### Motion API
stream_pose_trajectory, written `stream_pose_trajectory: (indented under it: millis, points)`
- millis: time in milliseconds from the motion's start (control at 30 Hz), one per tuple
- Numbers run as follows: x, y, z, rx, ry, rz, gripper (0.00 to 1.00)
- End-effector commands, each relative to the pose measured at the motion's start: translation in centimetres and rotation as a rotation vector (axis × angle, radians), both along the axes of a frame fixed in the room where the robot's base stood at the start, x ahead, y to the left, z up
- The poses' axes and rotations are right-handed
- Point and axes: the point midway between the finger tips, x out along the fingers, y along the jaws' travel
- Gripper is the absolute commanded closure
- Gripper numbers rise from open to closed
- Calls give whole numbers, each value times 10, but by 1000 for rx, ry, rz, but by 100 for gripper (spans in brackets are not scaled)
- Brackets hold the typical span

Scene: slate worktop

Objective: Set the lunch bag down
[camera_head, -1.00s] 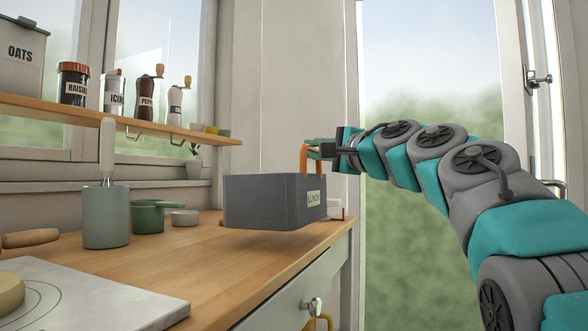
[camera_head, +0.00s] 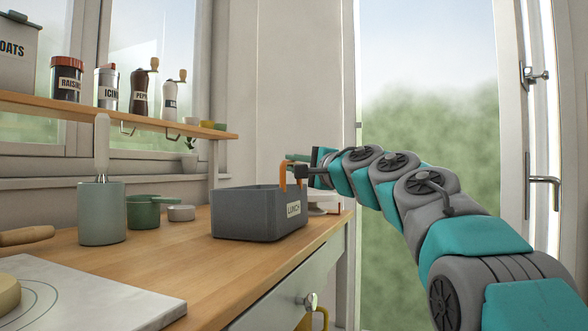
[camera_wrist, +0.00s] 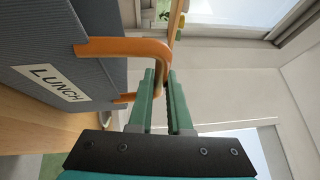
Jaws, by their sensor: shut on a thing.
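The lunch bag (camera_head: 255,215) is a grey open-topped box with a LUNCH label and an orange handle (camera_head: 285,176). It is level and at or very near the wooden worktop (camera_head: 180,262), toward its right end; I cannot tell if its base touches. My gripper (camera_head: 292,170) is at the bag's right side, shut on the orange handle. In the wrist view, my green fingers (camera_wrist: 163,85) close around the handle (camera_wrist: 130,48), with the bag (camera_wrist: 55,50) on the left. The bag's far side is hidden.
A pale green utensil pot (camera_head: 102,214), a green cup (camera_head: 144,213) and a small grey cup (camera_head: 181,213) stand left of the bag. A marble board (camera_head: 110,300) lies in front. A shelf (camera_head: 130,117) with jars and mills is above. An open doorway is right.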

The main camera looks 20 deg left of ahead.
Motion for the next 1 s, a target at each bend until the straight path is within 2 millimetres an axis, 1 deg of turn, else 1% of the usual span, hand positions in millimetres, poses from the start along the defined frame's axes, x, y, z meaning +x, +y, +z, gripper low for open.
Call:
stream_pose_trajectory:
  millis: [67,300,333,567,867,1000]
  points:
    - [0,0,-3,1,-1,1,100]
    - [0,0,-3,-1,-2,0,100]
    - [0,0,-3,-1,-2,0,80]
    - [0,0,-3,0,-2,0,54]
    - [-1,-1,-3,0,-1,-1,53]
    - [-7,-9,-5,2,-1,-1,53]
